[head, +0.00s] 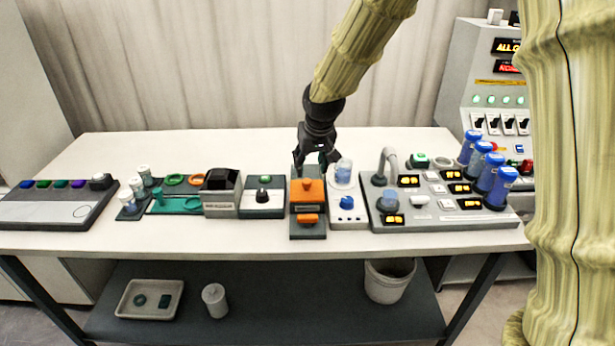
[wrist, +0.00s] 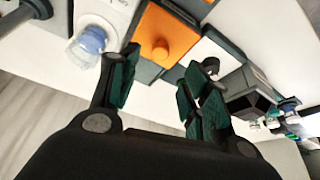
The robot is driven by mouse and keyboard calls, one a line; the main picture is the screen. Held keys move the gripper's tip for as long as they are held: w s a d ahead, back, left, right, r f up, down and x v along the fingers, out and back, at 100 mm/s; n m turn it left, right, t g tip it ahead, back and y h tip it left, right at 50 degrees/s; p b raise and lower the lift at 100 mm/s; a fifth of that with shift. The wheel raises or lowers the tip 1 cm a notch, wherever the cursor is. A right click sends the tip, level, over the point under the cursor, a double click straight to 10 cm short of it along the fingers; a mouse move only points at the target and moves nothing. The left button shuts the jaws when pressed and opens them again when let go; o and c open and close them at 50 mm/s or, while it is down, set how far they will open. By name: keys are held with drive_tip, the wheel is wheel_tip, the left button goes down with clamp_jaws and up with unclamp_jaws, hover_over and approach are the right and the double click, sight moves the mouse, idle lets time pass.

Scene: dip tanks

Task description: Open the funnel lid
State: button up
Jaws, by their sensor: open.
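An orange square lid with a small round knob (head: 308,188) tops a dark grey station near the middle of the table; it appears to be the funnel lid and looks closed. The lid also shows in the wrist view (wrist: 173,35), beyond the fingers. My gripper (head: 314,163) is at the back of this station, pointing down. In the wrist view my gripper (wrist: 160,90) has its two dark green finger pads spread apart with nothing between them. No funnel shows, and I cannot tell whether a finger touches the station.
Right of the station is a white device (head: 347,208) holding a clear cup with blue contents. Left of it is a grey box with a dial (head: 263,198), then a black-topped unit (head: 221,187). A grey console (head: 440,217) with blue cylinders fills the right side. The table's back is clear.

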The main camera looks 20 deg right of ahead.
sight(307, 181)
drive_tip(key=shift+p+x, duration=0.55)
drive_tip(key=shift+x, duration=3.55)
clamp_jaws()
